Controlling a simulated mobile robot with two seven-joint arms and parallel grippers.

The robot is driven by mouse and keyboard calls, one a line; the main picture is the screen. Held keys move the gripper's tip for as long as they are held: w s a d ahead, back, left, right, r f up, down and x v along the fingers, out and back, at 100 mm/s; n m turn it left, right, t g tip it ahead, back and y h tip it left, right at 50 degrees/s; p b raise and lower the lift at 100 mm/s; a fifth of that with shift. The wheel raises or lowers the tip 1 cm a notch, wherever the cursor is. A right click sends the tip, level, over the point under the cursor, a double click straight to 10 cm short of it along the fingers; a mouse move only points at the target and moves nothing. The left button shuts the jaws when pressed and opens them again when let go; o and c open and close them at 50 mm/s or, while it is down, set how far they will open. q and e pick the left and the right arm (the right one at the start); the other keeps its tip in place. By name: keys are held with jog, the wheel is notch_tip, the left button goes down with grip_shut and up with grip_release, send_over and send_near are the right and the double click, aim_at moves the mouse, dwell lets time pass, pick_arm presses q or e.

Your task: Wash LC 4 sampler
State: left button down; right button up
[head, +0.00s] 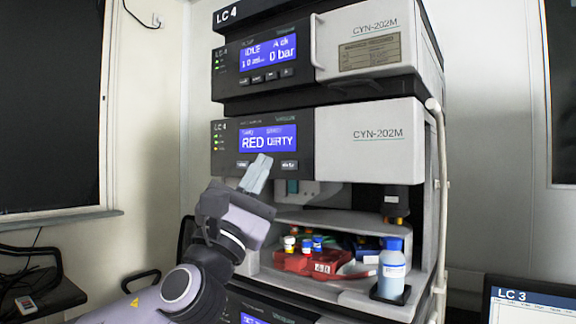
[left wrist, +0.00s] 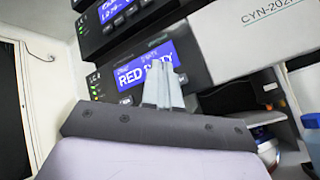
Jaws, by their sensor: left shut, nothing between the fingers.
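The LC 4 sampler (head: 345,138) is the middle unit of the stack. Its blue display (head: 267,139) reads "RED" and "DIRTY", with a row of buttons below it. The display also shows in the left wrist view (left wrist: 147,70). My left gripper (head: 263,160) is shut and empty, its fingertips in front of the lower edge of the display near the buttons. The fingers hide part of the panel; I cannot tell whether they touch it. In the left wrist view the closed fingers (left wrist: 160,78) cover part of the display text. My right gripper is not in view.
Above is a unit (head: 266,54) showing "IDLE" and "0 bar". Below the sampler an open bay holds a red tray (head: 296,263) with several capped vials. A blue-capped bottle (head: 391,268) stands at its right front. An LC 3 screen (head: 525,300) is at bottom right.

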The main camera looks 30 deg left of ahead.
pick_arm(q)
jog(key=shift+w+d, duration=0.2)
jog(key=shift+w, duration=1.5)
jog(key=shift+w, duration=0.15)
dwell(0.7)
jog(key=shift+w, duration=0.25)
jog(key=shift+w, duration=0.4)
dwell(0.6)
jog(key=shift+s+p, duration=0.15)
jog(key=shift+p, duration=0.15)
jog(key=shift+s, duration=0.65)
jog(key=s, duration=0.5)
jog(key=shift+a, duration=0.25)
